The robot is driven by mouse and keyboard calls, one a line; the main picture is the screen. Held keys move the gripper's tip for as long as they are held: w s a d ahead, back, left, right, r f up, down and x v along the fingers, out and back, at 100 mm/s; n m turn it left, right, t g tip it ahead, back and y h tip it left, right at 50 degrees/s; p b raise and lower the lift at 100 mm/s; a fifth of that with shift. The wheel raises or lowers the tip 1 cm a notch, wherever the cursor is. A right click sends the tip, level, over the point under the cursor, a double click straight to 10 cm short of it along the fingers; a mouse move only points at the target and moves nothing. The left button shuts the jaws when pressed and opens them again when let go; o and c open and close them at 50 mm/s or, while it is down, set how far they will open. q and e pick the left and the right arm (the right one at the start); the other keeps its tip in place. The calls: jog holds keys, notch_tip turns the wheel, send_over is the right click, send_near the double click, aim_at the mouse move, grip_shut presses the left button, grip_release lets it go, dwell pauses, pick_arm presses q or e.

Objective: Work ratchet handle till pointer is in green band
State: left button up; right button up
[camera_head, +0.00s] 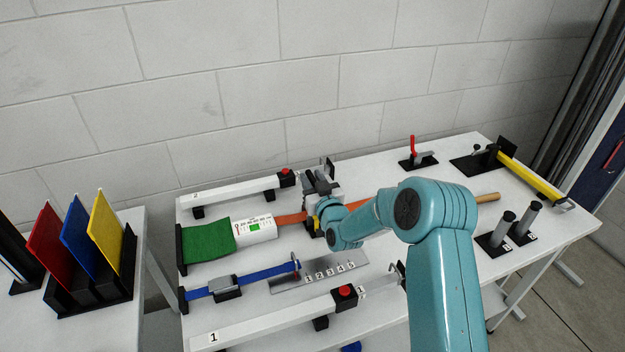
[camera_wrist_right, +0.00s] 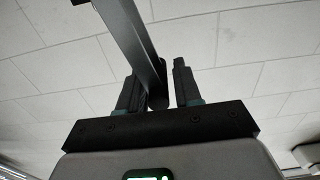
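The gauge is a white scale drum (camera_head: 263,220) with a green band (camera_head: 255,227), on an orange strap (camera_head: 291,219) beside a green cloth. The pointer's exact place on the scale is too small to tell. The dark ratchet (camera_head: 313,182) sits at the strap's right end, partly hidden by my right arm. My right gripper (camera_head: 322,204) is at the ratchet, its fingers mostly hidden in the head view. In the right wrist view, a dark flat bar, apparently the ratchet handle (camera_wrist_right: 130,35), runs between the two parted fingers (camera_wrist_right: 158,90). A gap shows beside the right finger. My left gripper is not in view.
White clamp bars lie behind (camera_head: 235,190) and in front (camera_head: 270,318) of the strap. A blue strap (camera_head: 255,278) and a numbered metal plate (camera_head: 318,275) lie between. Black posts (camera_head: 503,228) and a yellow bar (camera_head: 530,176) stand right. The wall is close behind.

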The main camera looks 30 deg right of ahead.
grip_shut()
jog(key=shift+d+b, duration=0.15)
jog(key=shift+b, duration=0.15)
